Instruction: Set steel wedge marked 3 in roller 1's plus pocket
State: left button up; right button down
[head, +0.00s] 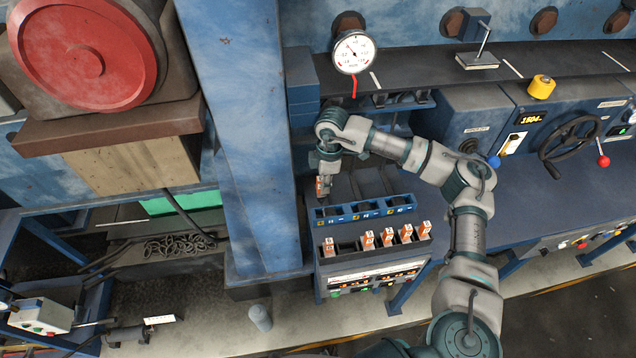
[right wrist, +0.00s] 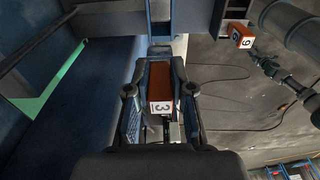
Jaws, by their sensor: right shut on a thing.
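My right gripper (head: 321,184) is shut on an orange wedge (head: 319,188) with a white end, held at the left end of the blue pocket block (head: 362,211). In the right wrist view the held wedge (right wrist: 160,82) shows a white end marked 3 between the two fingers of the right gripper (right wrist: 160,98). The pocket block has a row of openings with small labels, too small to read. I cannot tell which pocket belongs to roller 1, nor whether the wedge touches anything. My left gripper is not in view.
A dark rack (head: 348,248) in front of the block holds several orange wedges (head: 387,238), with an empty slot near its left end. A wedge marked 6 or 9 (right wrist: 242,37) shows in the right wrist view. A blue column (head: 240,140) stands close left; a dial gauge (head: 352,52) hangs behind.

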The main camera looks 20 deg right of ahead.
jog(key=shift+a+r, duration=0.15)
jog(key=shift+a, duration=0.35)
jog(key=shift+d, duration=0.25)
jog(key=shift+d+f+b, duration=0.3)
jog(key=shift+d+f, duration=0.05)
jog(key=shift+f, duration=0.15)
jog(key=f+b, duration=0.3)
jog(key=f, duration=0.1)
jog(key=shift+a, duration=0.25)
jog(key=shift+a+f+b, duration=0.1)
jog(key=shift+f+b, duration=0.2)
jog(key=shift+f, duration=0.2)
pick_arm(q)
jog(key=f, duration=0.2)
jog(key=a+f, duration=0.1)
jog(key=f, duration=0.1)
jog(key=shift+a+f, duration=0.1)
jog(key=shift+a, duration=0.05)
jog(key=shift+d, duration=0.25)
pick_arm(e)
jog(key=shift+d, duration=0.4)
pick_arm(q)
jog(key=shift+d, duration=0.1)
pick_arm(e)
jog(key=shift+a, duration=0.15)
